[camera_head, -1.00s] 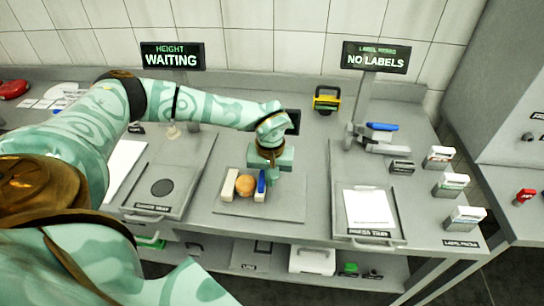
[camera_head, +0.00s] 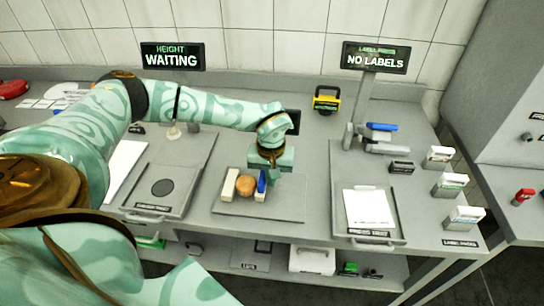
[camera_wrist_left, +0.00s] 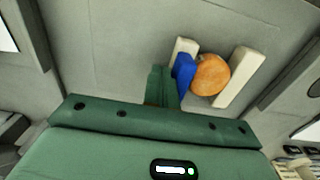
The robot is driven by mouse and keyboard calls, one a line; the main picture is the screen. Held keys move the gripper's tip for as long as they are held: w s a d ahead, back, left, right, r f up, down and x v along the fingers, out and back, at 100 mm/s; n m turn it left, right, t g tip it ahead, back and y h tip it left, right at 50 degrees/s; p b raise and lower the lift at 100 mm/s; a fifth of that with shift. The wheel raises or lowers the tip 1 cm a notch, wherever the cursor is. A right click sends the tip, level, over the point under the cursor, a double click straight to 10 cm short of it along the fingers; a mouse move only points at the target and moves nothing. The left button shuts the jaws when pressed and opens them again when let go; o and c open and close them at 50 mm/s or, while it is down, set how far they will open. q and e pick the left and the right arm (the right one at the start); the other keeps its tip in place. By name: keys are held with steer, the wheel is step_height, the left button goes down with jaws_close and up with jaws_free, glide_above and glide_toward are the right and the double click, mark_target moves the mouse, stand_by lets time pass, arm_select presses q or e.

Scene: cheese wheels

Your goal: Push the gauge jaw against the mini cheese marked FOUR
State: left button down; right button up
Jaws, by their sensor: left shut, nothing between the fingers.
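The orange mini cheese (camera_head: 246,187) sits between the gauge's fixed cream bar (camera_head: 229,185) and its blue and cream jaw (camera_head: 261,182). In the left wrist view the cheese (camera_wrist_left: 210,75) appears to touch the blue face of the jaw (camera_wrist_left: 183,70) and lies close to or against the cream bar (camera_wrist_left: 242,75). No marking is readable on the cheese. My left gripper (camera_wrist_left: 164,86) is shut and empty, right beside the jaw's outer side; whether it touches is unclear. It also shows in the head view (camera_head: 272,168), right of the gauge. My right gripper is not in view.
The gauge rests on a grey plate (camera_head: 290,203). Left of it is a tray with a dark disc (camera_head: 162,187); right of it is a tray with a white sheet (camera_head: 368,208). The height sign (camera_head: 171,57) reads WAITING; the label sign (camera_head: 376,57) reads NO LABELS.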

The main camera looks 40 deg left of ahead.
arm_select(q)
steer(key=shift+w+d, duration=0.45)
steer(key=shift+d, duration=0.3)
steer(key=shift+w+d, duration=0.5)
steer(key=shift+d, duration=0.25)
steer(key=shift+w+d, duration=0.45)
steer(key=shift+d, duration=0.3)
step_height(320, 180, up, 8)
steer(key=p, duration=0.7)
